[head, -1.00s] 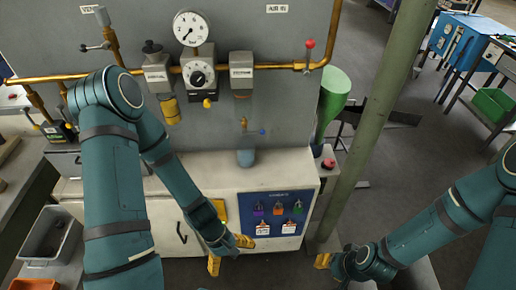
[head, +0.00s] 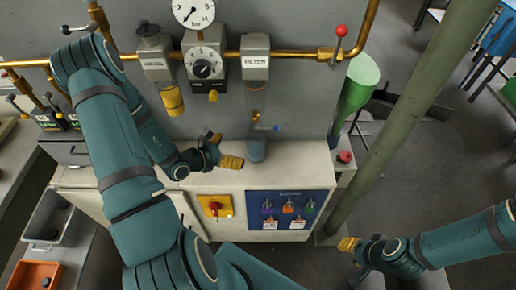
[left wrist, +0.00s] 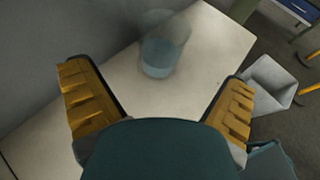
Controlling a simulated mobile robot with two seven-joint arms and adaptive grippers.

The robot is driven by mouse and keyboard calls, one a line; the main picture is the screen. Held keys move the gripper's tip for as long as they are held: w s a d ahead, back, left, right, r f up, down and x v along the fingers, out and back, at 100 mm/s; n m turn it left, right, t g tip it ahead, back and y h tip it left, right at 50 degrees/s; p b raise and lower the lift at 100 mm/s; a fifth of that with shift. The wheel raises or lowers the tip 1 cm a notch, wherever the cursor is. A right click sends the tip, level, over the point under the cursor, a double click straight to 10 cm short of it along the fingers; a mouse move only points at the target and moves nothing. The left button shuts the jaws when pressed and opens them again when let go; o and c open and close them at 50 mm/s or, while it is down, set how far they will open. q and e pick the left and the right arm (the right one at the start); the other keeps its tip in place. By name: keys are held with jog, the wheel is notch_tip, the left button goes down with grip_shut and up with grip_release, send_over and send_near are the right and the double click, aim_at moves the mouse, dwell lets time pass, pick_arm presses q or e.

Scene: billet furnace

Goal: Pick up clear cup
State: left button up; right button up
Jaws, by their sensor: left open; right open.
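The clear cup (head: 256,149) stands upright on the pale cabinet top, under the filter unit and a small tap with a blue handle. It looks bluish and see-through. In the left wrist view the cup (left wrist: 160,56) stands ahead, between the lines of the fingers and beyond their tips. My left gripper (head: 222,150) is open and empty just left of the cup, apart from it; its yellow fingers (left wrist: 158,95) are spread wide. My right gripper (head: 348,250) is low at the right, away from the cup, with its yellow fingers partly seen.
The grey wall panel carries a brass pipe, a gauge (head: 194,12), a regulator (head: 205,68) and a filter (head: 255,62) above the cup. A green funnel-shaped object (head: 358,88) and a sloping post (head: 400,130) stand at right. The cabinet top (head: 300,160) right of the cup is clear.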

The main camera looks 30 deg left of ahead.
pick_arm(q)
send_near(263, 143)
jog(key=shift+w+d, duration=0.1)
jog(key=shift+w, duration=0.5)
jog(key=shift+b+x, duration=0.65)
jog(key=shift+x, duration=2)
jog(key=shift+s+d+f, duration=0.1)
jog(key=shift+s, duration=0.05)
jog(key=c, duration=1.2)
